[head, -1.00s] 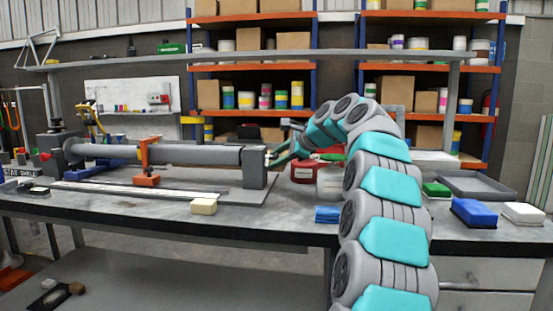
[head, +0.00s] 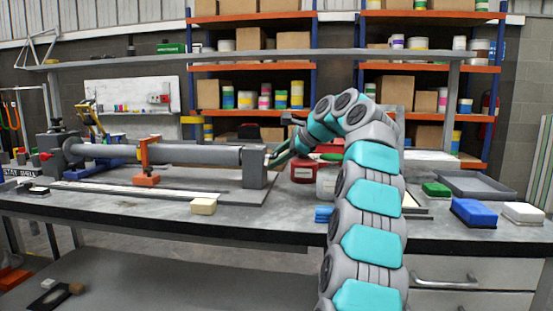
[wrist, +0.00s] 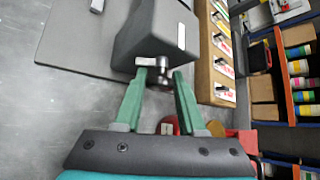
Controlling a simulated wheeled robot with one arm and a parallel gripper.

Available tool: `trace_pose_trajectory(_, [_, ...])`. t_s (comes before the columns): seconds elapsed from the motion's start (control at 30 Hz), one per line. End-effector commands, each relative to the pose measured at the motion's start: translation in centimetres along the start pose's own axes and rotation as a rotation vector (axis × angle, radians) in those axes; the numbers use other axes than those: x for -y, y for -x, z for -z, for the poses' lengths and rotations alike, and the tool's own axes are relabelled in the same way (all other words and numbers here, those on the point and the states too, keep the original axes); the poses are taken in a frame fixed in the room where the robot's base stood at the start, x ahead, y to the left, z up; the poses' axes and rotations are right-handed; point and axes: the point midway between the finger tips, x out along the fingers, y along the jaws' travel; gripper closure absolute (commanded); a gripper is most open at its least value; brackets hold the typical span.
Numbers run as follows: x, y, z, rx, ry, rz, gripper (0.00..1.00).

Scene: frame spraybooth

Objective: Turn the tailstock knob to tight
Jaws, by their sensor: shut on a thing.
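The tailstock (head: 255,168) is a grey block at the right end of the long grey tube (head: 170,153) on the bench fixture. In the wrist view the tailstock (wrist: 150,38) is a dark block at the top, with a white mark on its side. The small grey tailstock knob (wrist: 158,66) sticks out of its end face toward me. My gripper (wrist: 160,76) has its green fingers either side of the knob and is shut on it. In the head view my gripper (head: 271,161) reaches the tailstock's right face, and the knob is too small to make out.
An orange support (head: 147,165) stands on the fixture under the tube. A cream block (head: 203,206) lies at the bench front. A red-and-white can (head: 303,171) stands close behind my gripper. Blue (head: 474,212), green (head: 436,189) and white (head: 523,213) blocks sit at the right. A shelf (head: 250,61) runs overhead.

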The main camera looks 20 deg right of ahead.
Motion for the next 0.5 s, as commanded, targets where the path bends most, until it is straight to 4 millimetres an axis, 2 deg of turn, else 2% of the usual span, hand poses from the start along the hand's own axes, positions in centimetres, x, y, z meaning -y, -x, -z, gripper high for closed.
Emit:
trace_pose_trajectory(0.27, [-0.15, -0.16, 0.21, -0.003, -0.002, -0.005, 1.0])
trace_pose_trajectory(0.3, [-0.15, -0.16, 0.22, -0.003, -0.002, -0.005, 0.57])
trace_pose_trajectory(0.5, [-0.09, -0.1, 0.13, -0.001, -0.001, -0.003, 0.35])
